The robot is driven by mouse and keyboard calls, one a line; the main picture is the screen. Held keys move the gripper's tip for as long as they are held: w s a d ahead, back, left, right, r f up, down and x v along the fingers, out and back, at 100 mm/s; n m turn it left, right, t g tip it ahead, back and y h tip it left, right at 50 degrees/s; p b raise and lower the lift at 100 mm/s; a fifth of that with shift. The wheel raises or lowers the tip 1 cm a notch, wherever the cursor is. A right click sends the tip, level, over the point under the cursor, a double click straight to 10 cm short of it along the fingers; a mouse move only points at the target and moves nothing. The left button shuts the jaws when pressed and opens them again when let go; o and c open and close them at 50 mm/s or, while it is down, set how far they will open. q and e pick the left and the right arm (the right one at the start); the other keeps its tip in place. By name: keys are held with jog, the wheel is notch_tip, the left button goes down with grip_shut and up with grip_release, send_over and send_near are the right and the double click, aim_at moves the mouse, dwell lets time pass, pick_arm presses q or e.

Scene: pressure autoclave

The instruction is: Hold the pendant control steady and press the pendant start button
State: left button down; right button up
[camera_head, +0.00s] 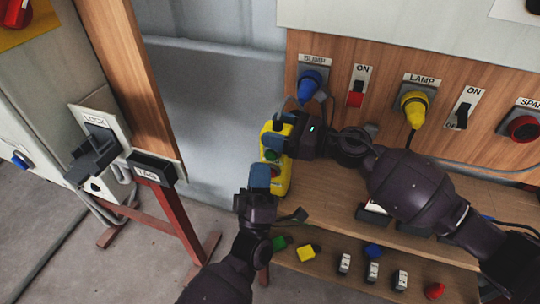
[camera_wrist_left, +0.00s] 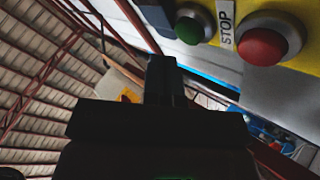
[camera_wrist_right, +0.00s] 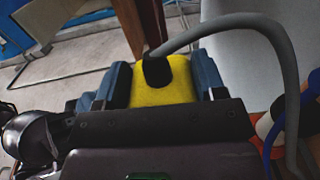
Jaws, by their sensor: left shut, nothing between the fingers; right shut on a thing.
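The yellow pendant control (camera_head: 283,182) hangs in front of the wooden panel. My right gripper (camera_head: 283,134) is shut on its upper part; in the right wrist view blue fingers clamp both sides of the yellow body (camera_wrist_right: 165,84). In the left wrist view the pendant shows a green button (camera_wrist_left: 190,27) and a red button (camera_wrist_left: 263,47) beside a STOP label. My left gripper (camera_head: 260,176) is shut and empty at the pendant's lower front. Its fingertips (camera_wrist_left: 165,66) lie just below and left of the green button in the left wrist view; I cannot tell whether they touch the pendant.
A grey cable (camera_wrist_right: 235,25) leaves the pendant's end. The panel behind bears a blue plug (camera_head: 309,84), a yellow plug (camera_head: 413,103) and switches. A lower shelf (camera_head: 330,268) holds small coloured parts. A LOCK box (camera_head: 99,130) and red stand (camera_head: 178,215) are at left.

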pick_arm(q)
jog(key=s, duration=0.2)
jog(key=s+a, duration=0.1)
jog(key=s, duration=0.1)
jog(key=shift+s+a, duration=0.15)
jog(key=shift+a, duration=0.05)
dwell(0.6)
pick_arm(e)
jog(key=o, duration=1.2)
jog(key=shift+o, duration=0.2)
